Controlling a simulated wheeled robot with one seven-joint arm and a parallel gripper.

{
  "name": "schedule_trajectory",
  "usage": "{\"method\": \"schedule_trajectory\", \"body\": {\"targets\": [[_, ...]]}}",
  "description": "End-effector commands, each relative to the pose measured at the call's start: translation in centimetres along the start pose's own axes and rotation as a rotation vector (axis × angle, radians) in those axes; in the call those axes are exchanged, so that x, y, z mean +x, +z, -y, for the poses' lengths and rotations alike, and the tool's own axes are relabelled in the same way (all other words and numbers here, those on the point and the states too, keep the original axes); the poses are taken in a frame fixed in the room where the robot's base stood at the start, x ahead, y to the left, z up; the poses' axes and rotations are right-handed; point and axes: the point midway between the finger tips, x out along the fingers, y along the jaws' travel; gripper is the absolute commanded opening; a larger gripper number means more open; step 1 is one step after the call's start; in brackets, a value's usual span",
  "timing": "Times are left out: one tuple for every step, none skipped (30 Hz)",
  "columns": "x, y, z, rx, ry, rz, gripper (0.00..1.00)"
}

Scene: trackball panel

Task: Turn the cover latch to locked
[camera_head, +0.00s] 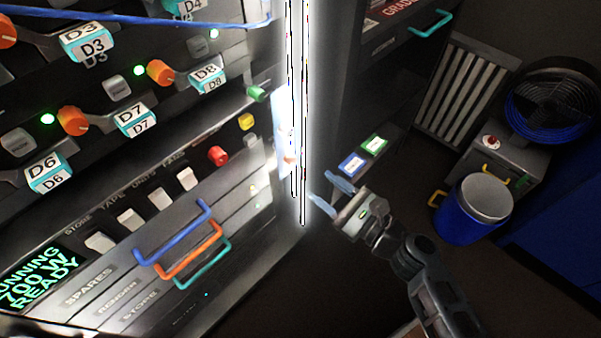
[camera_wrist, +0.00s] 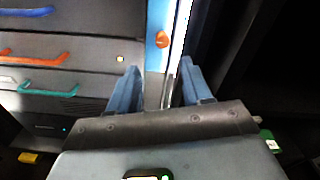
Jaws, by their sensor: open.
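A small orange knob (camera_wrist: 163,40) sits on a pale blue upright panel (camera_wrist: 157,18) in the wrist view; it may be the cover latch, but I see no label to confirm it. In the head view the orange knob (camera_head: 290,159) is small and partly lost in the glare beside a bright white strip. My gripper (camera_head: 328,192) is open and empty, just right of the bright strip and a little below the knob. In the wrist view the blue fingers of my gripper (camera_wrist: 160,68) are spread, with the knob beyond the gap between their tips. No contact shows.
Drawers with blue (camera_head: 174,245), orange (camera_head: 190,262) and teal (camera_head: 204,270) handles lie left of my gripper. Knobs and switches fill the panel above them. A blue bucket (camera_head: 462,216) and a fan (camera_head: 553,100) stand at right. The bright strip (camera_head: 303,120) is a close upright edge.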

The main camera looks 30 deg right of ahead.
Motion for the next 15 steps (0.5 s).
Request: {"method": "schedule_trajectory", "body": {"targets": [[0.4,-0.1,0.3,0.022,-0.005,0.014,0.49],[0.6,0.0,0.4,0.032,-0.006,0.019,0.49],[0.8,0.1,0.5,0.040,-0.007,0.024,0.49],[1.1,0.1,0.5,0.042,-0.006,0.025,0.49],[1.4,0.1,0.5,0.042,-0.006,0.026,0.49],[1.9,0.2,0.5,0.041,-0.005,0.025,0.49],[2.3,0.2,0.5,0.040,-0.005,0.025,0.49],[2.7,0.2,0.5,0.039,-0.005,0.024,0.49],[3.4,0.2,0.5,0.038,-0.005,0.025,0.49],[3.9,0.3,0.5,0.037,-0.005,0.025,0.49],[4.3,0.2,0.5,0.037,-0.005,0.024,0.49],[5.0,0.2,0.5,0.037,-0.005,0.024,0.49],[5.4,0.3,0.5,0.037,-0.005,0.025,0.49],[5.8,0.3,0.5,0.037,-0.005,0.024,0.49],[6.3,0.3,0.5,0.037,-0.006,0.023,0.49]]}}
